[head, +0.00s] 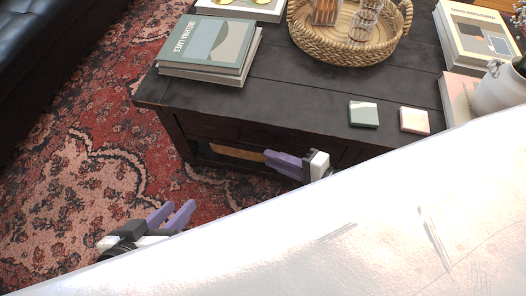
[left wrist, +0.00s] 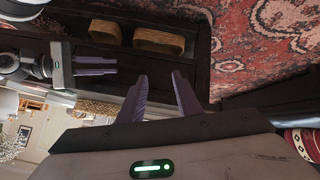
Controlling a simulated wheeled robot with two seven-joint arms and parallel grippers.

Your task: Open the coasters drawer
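The dark wooden coffee table (head: 290,95) stands ahead, its front facing me. Its front panel (head: 225,128) runs under the tabletop; I cannot make out a handle or which part is the coasters drawer. My left gripper (head: 172,215) is open and empty over the rug, left of and apart from the table. Its spread purple fingers also show in the left wrist view (left wrist: 161,80). My right gripper (head: 284,163) is close to the table front, its fingers pointing left. It also shows in the left wrist view (left wrist: 98,66); its finger gap and any contact are unclear.
A green coaster (head: 363,114) and a pale pink one (head: 414,121) lie on the tabletop. Books (head: 208,50) and a woven tray (head: 348,52) with glasses also stand there. Baskets (left wrist: 158,42) sit in the lower shelf. The patterned rug (head: 75,190) is clear at left.

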